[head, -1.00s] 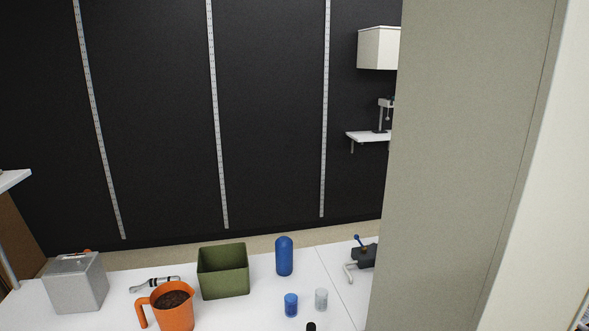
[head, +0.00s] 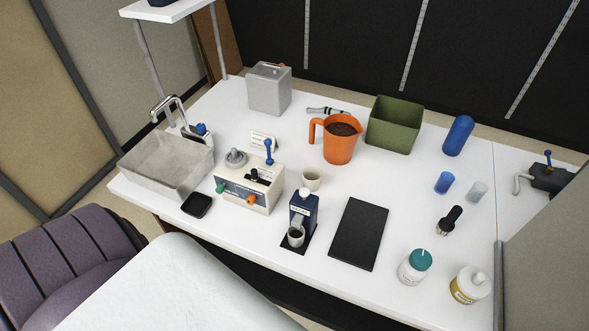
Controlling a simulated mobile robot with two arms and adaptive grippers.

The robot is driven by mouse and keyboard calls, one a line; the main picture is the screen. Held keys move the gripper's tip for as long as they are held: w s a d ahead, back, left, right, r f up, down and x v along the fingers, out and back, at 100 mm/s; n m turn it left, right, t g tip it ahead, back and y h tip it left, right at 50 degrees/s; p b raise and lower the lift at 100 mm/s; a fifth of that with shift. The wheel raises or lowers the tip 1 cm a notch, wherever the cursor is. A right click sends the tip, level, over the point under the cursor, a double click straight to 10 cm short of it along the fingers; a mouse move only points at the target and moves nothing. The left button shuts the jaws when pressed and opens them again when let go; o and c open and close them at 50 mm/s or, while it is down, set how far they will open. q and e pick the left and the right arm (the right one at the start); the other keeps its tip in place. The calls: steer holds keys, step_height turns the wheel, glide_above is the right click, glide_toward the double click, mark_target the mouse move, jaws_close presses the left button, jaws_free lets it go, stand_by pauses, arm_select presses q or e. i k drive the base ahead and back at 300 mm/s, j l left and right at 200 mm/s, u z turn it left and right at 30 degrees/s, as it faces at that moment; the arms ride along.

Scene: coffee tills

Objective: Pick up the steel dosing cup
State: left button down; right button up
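A small grey metal-looking cup (head: 296,236), which looks like the steel dosing cup, stands upright at the foot of a dark blue grinder-like device (head: 304,207). Its open top shows a dark inside. The device and the cup are on a black mat (head: 292,248) near the front edge of the white table (head: 225,262). Neither of my grippers is in view.
Left of the cup are a cream machine (head: 248,190) with knobs, a black dish (head: 196,205) and a sink (head: 165,165). Bottles (head: 413,268) stand farther right. A purple chair (head: 75,255) is at front left.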

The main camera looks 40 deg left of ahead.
mark_target(296, 237)
steer(key=k+j+u, duration=0.1)
steer(key=u, duration=0.85)
